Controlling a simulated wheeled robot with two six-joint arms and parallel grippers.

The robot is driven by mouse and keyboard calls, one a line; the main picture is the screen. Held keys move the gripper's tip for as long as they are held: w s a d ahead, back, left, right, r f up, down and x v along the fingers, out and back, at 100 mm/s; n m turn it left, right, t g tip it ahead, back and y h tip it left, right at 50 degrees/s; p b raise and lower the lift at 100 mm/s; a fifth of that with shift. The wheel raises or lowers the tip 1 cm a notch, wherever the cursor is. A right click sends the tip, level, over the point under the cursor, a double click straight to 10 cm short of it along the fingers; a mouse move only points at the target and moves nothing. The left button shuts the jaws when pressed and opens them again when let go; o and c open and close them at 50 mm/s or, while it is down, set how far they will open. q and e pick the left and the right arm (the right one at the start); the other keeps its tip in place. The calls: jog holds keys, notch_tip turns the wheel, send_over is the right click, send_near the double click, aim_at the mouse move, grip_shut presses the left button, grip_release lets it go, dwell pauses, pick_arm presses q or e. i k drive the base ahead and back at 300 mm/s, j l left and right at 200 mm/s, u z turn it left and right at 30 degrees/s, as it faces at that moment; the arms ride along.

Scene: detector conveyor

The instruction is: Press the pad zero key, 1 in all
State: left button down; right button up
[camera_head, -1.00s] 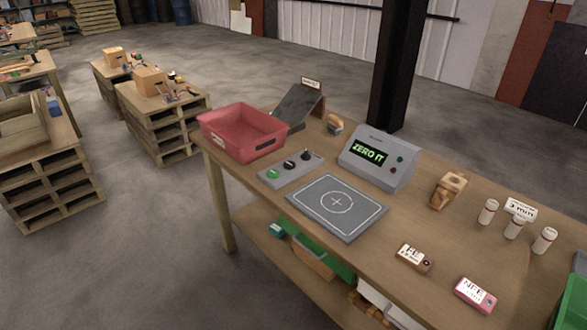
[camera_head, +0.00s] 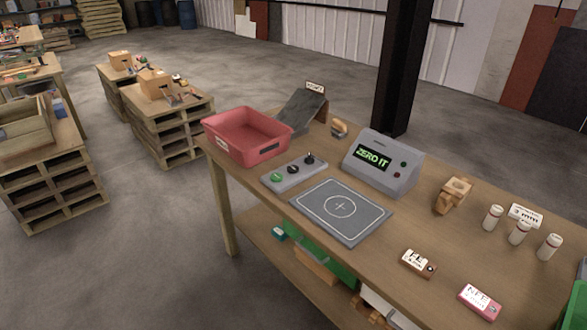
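The grey detector box (camera_head: 385,163) stands at the back middle of the wooden table, and its screen (camera_head: 373,157) reads "ZERO IT" in green. It has a red and a green button on its right side. In front of it lies a flat grey pad (camera_head: 341,208) with a white outline, circle and cross; nothing lies on it. Left of the pad is a grey control strip (camera_head: 294,173) with a green key (camera_head: 277,177), a dark knob (camera_head: 293,169) and a small lever (camera_head: 309,159). I cannot read which is the zero key. Neither gripper is in view.
A red bin (camera_head: 247,136) sits at the table's left end by a dark ramp (camera_head: 301,110). A wooden block (camera_head: 453,195), several white vials (camera_head: 519,232), an FE block (camera_head: 418,262) and an NFE block (camera_head: 480,300) are to the right. A dark post (camera_head: 401,70) rises behind the table.

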aim_at(292, 169)
jog(key=i+j, duration=0.25)
jog(key=i, duration=0.2)
jog(key=i+j, duration=0.25)
jog(key=i, duration=0.25)
jog(key=i+j, duration=0.2)
jog(key=i, duration=0.25)
jog(key=z, duration=1.45)
